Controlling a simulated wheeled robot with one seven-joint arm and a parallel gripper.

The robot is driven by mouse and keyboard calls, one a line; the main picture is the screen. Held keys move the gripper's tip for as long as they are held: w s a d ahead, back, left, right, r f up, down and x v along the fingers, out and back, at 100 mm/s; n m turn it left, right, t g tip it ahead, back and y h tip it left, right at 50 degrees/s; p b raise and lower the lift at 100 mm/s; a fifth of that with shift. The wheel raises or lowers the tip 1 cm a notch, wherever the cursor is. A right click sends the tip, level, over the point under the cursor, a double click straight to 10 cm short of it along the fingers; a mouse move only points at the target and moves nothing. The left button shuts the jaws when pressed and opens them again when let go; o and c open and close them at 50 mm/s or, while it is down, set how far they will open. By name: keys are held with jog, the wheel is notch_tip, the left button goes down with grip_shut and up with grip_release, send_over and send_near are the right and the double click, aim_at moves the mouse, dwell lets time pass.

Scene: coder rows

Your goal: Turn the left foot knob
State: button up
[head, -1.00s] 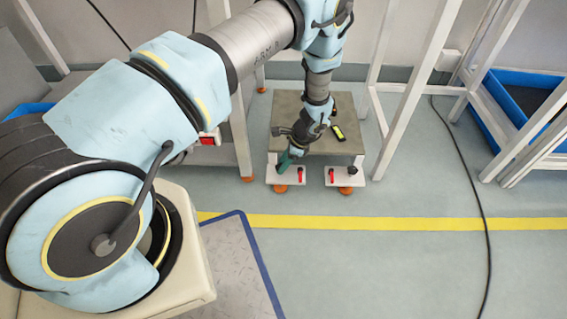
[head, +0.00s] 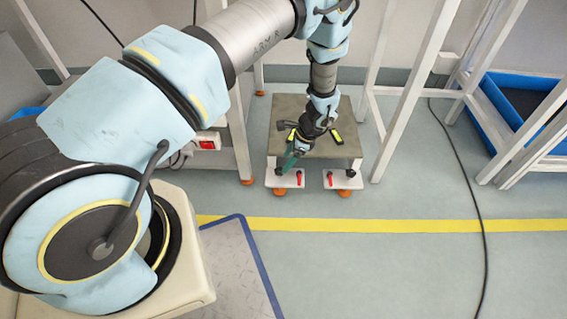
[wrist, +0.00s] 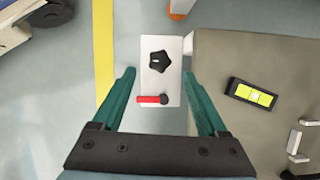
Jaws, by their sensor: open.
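The left foot knob is a black star-shaped knob (wrist: 160,61) on a white foot plate (wrist: 172,84). In the wrist view it lies ahead of my open gripper (wrist: 159,72), roughly centred between the green fingers. In the head view the left knob (head: 280,171) shows at the stand's front left, just below and left of my gripper (head: 289,161). I cannot tell the height gap, and no contact shows. A red-handled lever (wrist: 150,99) lies on the same plate, nearer my palm. The right foot knob (head: 350,173) is on the right plate.
A yellow-green level (wrist: 252,95) lies on the low stand's top (wrist: 222,60). A dark tool (head: 286,125) lies there too. White frame legs (head: 390,140) stand close on the right, others on the left.

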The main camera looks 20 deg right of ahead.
jog(key=p+v, duration=0.1)
jog(key=v, duration=0.5)
jog(key=shift+r, duration=0.1)
dwell(0.3)
